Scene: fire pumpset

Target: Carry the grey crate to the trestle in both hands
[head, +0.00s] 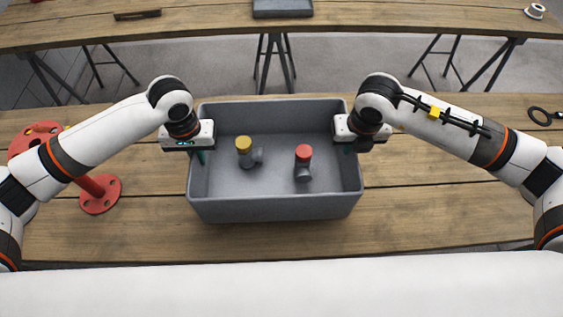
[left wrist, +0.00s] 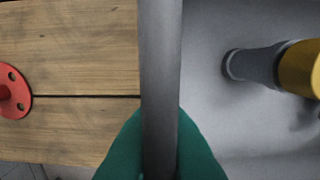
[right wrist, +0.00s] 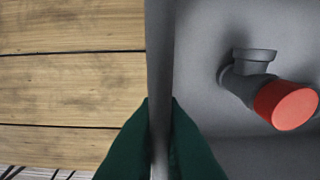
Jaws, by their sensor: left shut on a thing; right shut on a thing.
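The grey crate (head: 275,208) is over the near wooden table, its long front wall facing me. I cannot tell whether its base touches the wood. Inside are a grey fitting with a yellow cap (head: 244,145) and a grey fitting with a red cap (head: 303,153). My left gripper (head: 201,157) is shut on the crate's left wall; in the left wrist view its green fingers (left wrist: 160,150) straddle the rim. My right gripper (head: 350,147) is shut on the right wall, its green fingers (right wrist: 160,145) on both sides of it. The far wooden table (head: 200,30) stands on trestle legs (head: 273,62).
A red flanged pipe piece (head: 100,194) lies on the near table (head: 110,235), left of the crate. A black ring (head: 539,116) lies at the right. The far table holds a grey tray (head: 282,8), a dark bar (head: 137,15) and a white roll (head: 535,11). A floor gap separates the tables.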

